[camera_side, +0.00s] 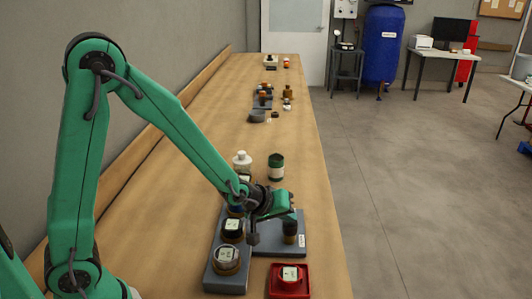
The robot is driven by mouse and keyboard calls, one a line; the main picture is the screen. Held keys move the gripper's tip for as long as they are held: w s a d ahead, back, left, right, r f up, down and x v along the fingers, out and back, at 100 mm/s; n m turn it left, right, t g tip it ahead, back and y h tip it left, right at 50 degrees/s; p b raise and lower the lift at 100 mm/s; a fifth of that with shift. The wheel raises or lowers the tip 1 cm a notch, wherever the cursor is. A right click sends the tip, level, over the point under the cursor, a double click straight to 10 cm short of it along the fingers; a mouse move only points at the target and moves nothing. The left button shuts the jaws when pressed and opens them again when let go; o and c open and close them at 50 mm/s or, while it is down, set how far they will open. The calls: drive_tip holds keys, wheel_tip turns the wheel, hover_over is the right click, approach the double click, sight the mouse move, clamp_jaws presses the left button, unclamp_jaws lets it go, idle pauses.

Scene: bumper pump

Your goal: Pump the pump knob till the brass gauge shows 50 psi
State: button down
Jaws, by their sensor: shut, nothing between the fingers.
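My gripper (291,214) is shut and empty, low over the right part of the grey base. Directly under it stands a dark upright cylinder, which looks like the pump knob (290,233). I cannot tell whether the fingertips touch its top. A round gauge with a brownish, brass-like rim (226,262) sits at the near end of the grey base's left strip (224,285). Its reading is too small to make out. A dark-rimmed gauge (232,230) sits behind it, and more gauges farther back are partly hidden by my arm.
A red tray (275,293) with a small gauge on it lies at the near right. A dark green can (276,167) and a white bottle (242,163) stand behind the base. Several small items are farther along the wooden bench (215,120). The bench's right edge is close by.

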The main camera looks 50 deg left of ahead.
sight(286, 224)
drive_tip(key=shift+s+f, duration=0.1)
drive_tip(key=shift+f, duration=0.7)
idle(1.0)
drive_tip(key=shift+r, duration=1.55)
drive_tip(key=shift+r, duration=0.15)
drive_tip(key=shift+r, duration=2.35)
drive_tip(key=shift+r, duration=0.1)
